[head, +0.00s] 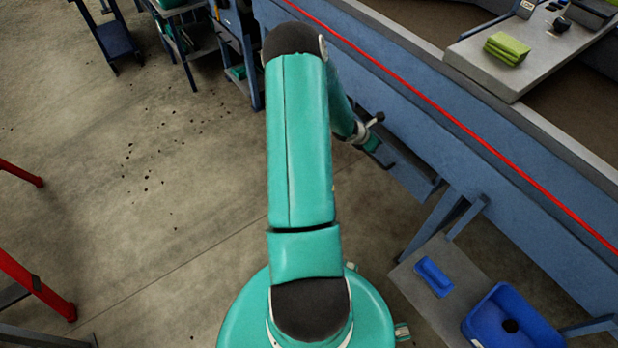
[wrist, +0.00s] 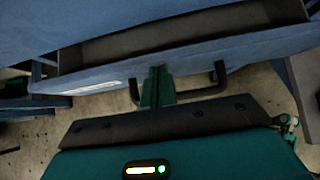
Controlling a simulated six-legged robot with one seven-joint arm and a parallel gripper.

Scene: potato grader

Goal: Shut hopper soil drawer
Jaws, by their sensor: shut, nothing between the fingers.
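The hopper soil drawer (wrist: 215,52) stands pulled out from the blue hopper body (wrist: 60,15), with its dark inside showing behind the blue front panel. A dark bar handle (wrist: 205,90) sits on that front. My gripper (wrist: 158,72) is shut and empty, its green fingertips at the drawer front and overlapping the handle's span; I cannot tell whether they touch. In the head view the drawer (head: 410,172) juts from under the long blue side, and my gripper (head: 378,150) is at its outer end, partly hidden by my arm.
A grey table with green cloths (head: 507,48) is at upper right. Red rails (head: 35,285) stand at left. The concrete floor left of my arm is mostly free, with scattered dark crumbs.

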